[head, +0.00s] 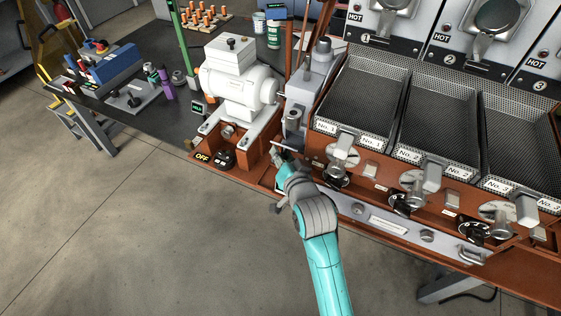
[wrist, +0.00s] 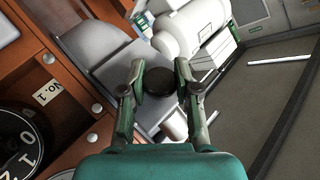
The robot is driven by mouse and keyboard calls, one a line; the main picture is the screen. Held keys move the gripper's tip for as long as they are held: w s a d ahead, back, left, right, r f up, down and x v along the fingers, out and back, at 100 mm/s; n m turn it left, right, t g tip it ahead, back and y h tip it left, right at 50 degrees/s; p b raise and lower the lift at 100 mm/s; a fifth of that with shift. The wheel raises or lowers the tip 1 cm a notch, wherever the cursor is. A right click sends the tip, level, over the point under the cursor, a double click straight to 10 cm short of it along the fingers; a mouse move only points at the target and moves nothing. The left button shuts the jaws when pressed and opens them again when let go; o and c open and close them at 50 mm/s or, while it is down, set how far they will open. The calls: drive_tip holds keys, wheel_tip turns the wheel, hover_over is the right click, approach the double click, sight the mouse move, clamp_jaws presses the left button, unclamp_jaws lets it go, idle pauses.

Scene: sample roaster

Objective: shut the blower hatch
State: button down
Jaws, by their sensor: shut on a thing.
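The white blower (head: 235,82) stands on a brown-red base at the left end of the roaster. It also shows in the wrist view (wrist: 190,28). A grey housing (head: 312,75) stands to its right, with a grey plate below it. My gripper (head: 279,158) is at the front of this corner, just below the housing. In the wrist view my gripper (wrist: 160,76) has its two fingers on either side of a round black knob (wrist: 159,84) and is shut on it. The knob lies in front of the grey housing (wrist: 97,48). I cannot tell how far the hatch stands open.
A motor switch (head: 224,157) marked OFF is left of my gripper. Several mesh trays (head: 362,92) with levers and dials below them run to the right. A dial (wrist: 18,142) is near in the wrist view. The floor (head: 150,235) in front is clear.

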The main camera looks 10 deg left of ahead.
drive_tip(key=shift+w+d+r+m+g, duration=0.15)
drive_tip(key=shift+w+r+m+g, duration=0.3)
drive_tip(key=shift+r+g, duration=0.15)
drive_tip(key=shift+w+d+r, duration=0.25)
drive_tip(key=shift+w+r, duration=0.3)
drive_tip(key=shift+w, duration=0.15)
drive_tip(key=shift+w+d+r, duration=0.25)
drive_tip(key=shift+w+r, duration=0.3)
drive_tip(key=shift+w, duration=0.1)
drive_tip(key=shift+d, duration=0.1)
drive_tip(key=c, duration=0.8)
unclamp_jaws()
drive_tip(key=shift+f, duration=0.15)
